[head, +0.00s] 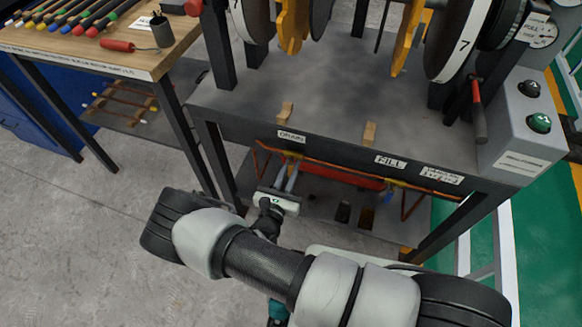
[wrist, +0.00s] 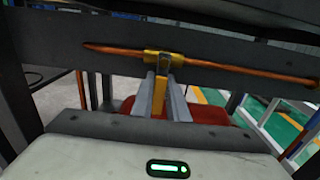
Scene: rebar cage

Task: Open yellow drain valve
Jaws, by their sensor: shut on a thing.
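The yellow drain valve (wrist: 165,60) sits on a copper pipe (wrist: 225,68) in the wrist view. Its yellow handle (wrist: 160,92) points down, across the line of the pipe. My gripper (wrist: 162,92) is shut on this handle, with one grey finger on each side. In the head view my gripper (head: 289,178) reaches under the bench edge, just below the white DRAIN label (head: 291,136). The valve is small and mostly hidden there.
A FILL label (head: 390,161) marks the bench edge further right, with another yellow fitting on the pipe below it. A red cylinder (head: 345,178) lies behind the pipe. The dark bench (head: 330,110) overhangs my gripper. A bench leg (head: 217,160) stands to the left.

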